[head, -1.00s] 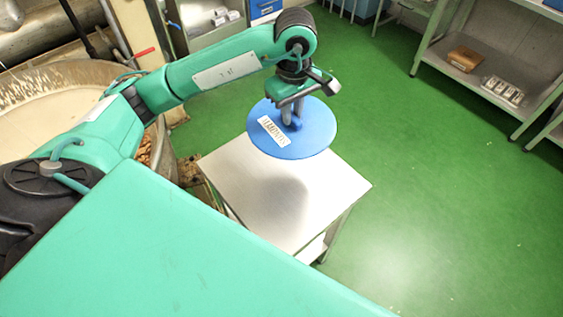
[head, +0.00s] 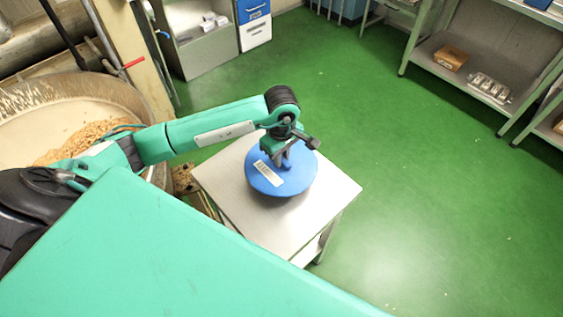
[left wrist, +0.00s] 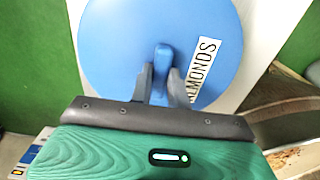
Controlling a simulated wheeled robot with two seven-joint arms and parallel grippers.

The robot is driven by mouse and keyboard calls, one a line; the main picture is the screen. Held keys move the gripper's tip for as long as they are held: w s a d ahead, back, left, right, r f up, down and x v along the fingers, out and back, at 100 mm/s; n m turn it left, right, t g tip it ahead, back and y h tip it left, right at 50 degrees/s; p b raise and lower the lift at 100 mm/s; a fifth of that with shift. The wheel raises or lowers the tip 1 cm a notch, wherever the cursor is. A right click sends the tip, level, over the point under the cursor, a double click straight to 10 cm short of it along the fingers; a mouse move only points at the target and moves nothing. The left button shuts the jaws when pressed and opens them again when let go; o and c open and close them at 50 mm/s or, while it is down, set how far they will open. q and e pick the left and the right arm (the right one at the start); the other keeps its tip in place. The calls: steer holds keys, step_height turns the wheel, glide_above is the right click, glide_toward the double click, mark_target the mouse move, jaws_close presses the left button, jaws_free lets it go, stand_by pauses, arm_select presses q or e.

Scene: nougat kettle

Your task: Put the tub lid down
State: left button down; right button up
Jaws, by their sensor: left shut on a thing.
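The tub lid (head: 267,182) is a round blue disc with a white label; in the left wrist view the label on the lid (left wrist: 120,50) reads ALMONDS. My left gripper (head: 285,163) is above the lid and shut on its raised blue handle; the fingers of the gripper (left wrist: 162,90) straddle the handle in the left wrist view. The lid is over the white-topped small table (head: 285,228), near its far side, with a dark shadow along its near edge. I cannot tell whether it touches the top. My right gripper is not in view.
A large kettle (head: 125,88) with nut-like pieces inside stands at the left behind my arm. Metal shelves (head: 480,62) with a brown box (head: 450,57) and metal tins stand at the upper right. The table's near part and the green floor (head: 440,200) are clear.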

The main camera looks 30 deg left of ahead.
arm_select(q)
step_height(320, 180, down, 4)
steer(key=shift+f+p, duration=0.1)
steer(key=shift+p, duration=0.35)
steer(key=shift+f+b, duration=0.2)
steer(key=shift+b, duration=0.1)
steer(key=c, duration=1.3)
jaws_free()
steer(key=shift+r, duration=0.1)
steer(key=shift+c, duration=0.2)
